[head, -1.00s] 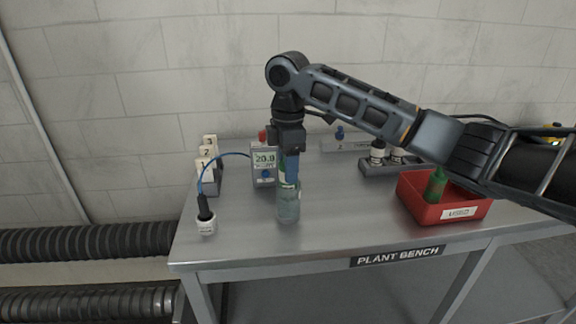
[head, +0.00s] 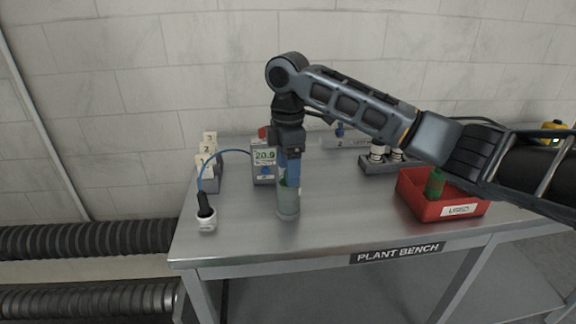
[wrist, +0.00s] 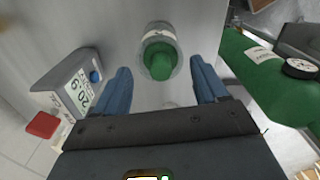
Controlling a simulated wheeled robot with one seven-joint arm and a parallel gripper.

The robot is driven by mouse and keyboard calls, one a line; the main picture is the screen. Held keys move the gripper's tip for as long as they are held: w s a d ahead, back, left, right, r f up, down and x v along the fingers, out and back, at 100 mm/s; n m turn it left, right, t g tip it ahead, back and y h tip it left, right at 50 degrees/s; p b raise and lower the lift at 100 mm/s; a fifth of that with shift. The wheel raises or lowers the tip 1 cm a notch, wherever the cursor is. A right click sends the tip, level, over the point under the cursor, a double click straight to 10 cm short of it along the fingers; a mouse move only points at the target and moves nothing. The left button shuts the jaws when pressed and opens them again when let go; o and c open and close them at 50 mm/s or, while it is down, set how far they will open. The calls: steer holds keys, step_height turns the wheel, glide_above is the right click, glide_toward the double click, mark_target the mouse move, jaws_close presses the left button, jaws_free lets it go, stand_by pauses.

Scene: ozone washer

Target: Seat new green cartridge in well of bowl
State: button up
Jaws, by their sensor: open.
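The green cartridge (wrist: 159,62) stands inside the clear bowl (head: 288,209) on the bench, seen nearly end-on in the wrist view. Its rounded green top lies within the bowl's round rim, and the bowl's clear wall shows around it. Whether its lower end is down in the well is hidden. My gripper (wrist: 162,88) is open, with one blue finger on each side of the cartridge's top and gaps between. In the head view my gripper (head: 291,184) points down at the bowl, and its fingers hide part of the bowl's mouth.
A grey meter (head: 264,172) stands close behind and left of the bowl. A blue cable runs from it to a probe in a white cup (head: 207,224). Numbered white blocks (head: 205,161) stand at left. A red USED bin (head: 420,208) holds a green cartridge at right.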

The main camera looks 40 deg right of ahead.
step_height(320, 180, up, 13)
steer(key=b, duration=0.1)
stand_by(0.3)
steer(key=shift+a, duration=0.1)
